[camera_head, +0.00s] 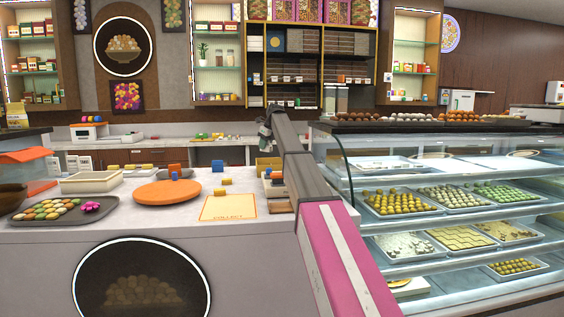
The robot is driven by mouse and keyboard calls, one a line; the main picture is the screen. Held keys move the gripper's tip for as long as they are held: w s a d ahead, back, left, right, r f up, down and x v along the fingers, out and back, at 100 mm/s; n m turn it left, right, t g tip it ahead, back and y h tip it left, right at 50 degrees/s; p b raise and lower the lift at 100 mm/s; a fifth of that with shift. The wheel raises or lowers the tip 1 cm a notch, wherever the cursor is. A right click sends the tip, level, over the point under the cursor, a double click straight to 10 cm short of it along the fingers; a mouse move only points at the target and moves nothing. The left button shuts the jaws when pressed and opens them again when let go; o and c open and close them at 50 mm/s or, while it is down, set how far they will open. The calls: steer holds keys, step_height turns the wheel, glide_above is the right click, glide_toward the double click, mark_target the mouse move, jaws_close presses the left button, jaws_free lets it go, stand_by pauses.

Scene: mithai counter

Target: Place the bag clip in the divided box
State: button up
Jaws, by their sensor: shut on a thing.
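My gripper (265,139) is small and dark at the far end of my raised arm, above the back part of the white counter. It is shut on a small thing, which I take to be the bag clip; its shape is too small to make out. I cannot tell from here which of these is the divided box, or see dividers clearly.
An orange round board (167,192), a yellow mat (229,208), small yellow blocks (220,191), a cream tray (91,182) and a grey sweets tray (31,216) lie on the counter. A glass display case (450,268) stands close on the right of my arm.

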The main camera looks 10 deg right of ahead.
steer(key=shift+w+d+f, duration=0.4)
steer(key=shift+d+f, duration=0.8)
steer(key=shift+f, duration=0.25)
steer(key=shift+w+d+f, duration=0.45)
steer(key=shift+d+f, duration=0.7)
steer(key=shift+f, duration=0.25)
steer(key=shift+w+d+f, duration=0.4)
steer(key=shift+d+f, duration=0.8)
steer(key=shift+f, duration=0.25)
steer(key=shift+f, duration=0.15)
steer(key=o, duration=1)
steer(key=v, duration=1.2)
